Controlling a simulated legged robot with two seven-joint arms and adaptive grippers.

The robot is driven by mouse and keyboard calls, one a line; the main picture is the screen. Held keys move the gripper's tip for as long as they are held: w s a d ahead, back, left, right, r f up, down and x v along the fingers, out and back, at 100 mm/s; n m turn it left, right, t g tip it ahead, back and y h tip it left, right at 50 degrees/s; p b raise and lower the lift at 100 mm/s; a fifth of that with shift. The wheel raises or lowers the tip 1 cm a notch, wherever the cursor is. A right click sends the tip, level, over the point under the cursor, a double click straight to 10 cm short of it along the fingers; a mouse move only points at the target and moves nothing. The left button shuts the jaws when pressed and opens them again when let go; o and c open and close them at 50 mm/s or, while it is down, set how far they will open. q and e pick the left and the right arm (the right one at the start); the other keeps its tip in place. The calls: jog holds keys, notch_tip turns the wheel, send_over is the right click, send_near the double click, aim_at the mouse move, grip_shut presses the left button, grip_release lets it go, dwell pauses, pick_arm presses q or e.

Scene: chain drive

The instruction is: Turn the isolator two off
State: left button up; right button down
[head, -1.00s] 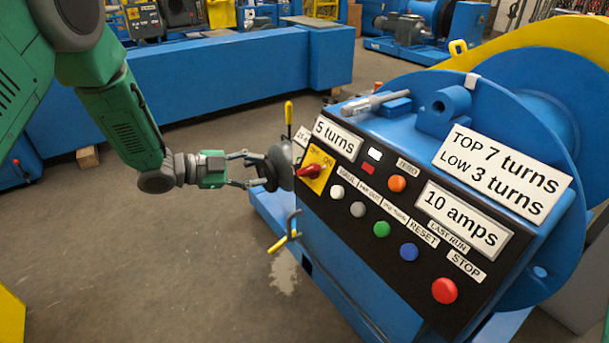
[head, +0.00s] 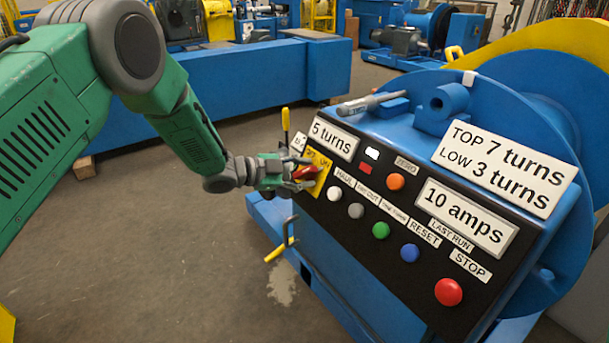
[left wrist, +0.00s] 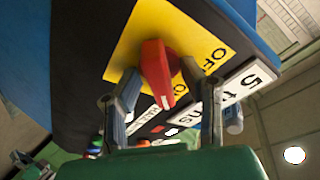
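The isolator is a red rotary knob (head: 310,172) on a yellow plate (head: 321,178) at the left end of the black control panel. In the left wrist view the red knob (left wrist: 158,72) stands out from the yellow plate (left wrist: 185,30), with black lettering on the plate beside it. My left gripper (head: 298,174) is at the knob and partly covers it and the plate. In the left wrist view my left gripper (left wrist: 172,98) is open, one finger on each side of the knob, with gaps showing. I cannot tell which label the knob points to. My right gripper is out of view.
The panel (head: 400,235) carries several push buttons, including a white button (head: 334,193) close to the isolator and a red stop button (head: 448,292). A yellow-tipped lever (head: 285,120) stands behind the gripper. A bent yellow-ended handle (head: 280,250) is below. Open floor lies at lower left.

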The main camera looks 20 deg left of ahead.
pick_arm(q)
jog(key=shift+a, duration=0.1)
grip_shut()
jog(key=n+p, duration=0.3)
jog(key=n, duration=0.1)
jog(key=shift+r+t+p, duration=0.1)
jog(key=shift+t+p, duration=0.2)
jog(key=shift+t, duration=0.1)
jog(key=n+p, duration=0.2)
jog(key=n, duration=0.2)
jog(key=shift+t+y, duration=0.4)
jog(key=n+y+p, duration=0.1)
jog(key=n+p, duration=0.1)
jog(key=n, duration=0.4)
jog(key=shift+n+t, duration=0.3)
jog(key=shift+t, duration=0.1)
jog(key=shift+a+n+y+p, duration=0.15)
jog(key=shift+n+y+p, duration=0.65)
jog(key=shift+n, duration=2.1)
grip_release()
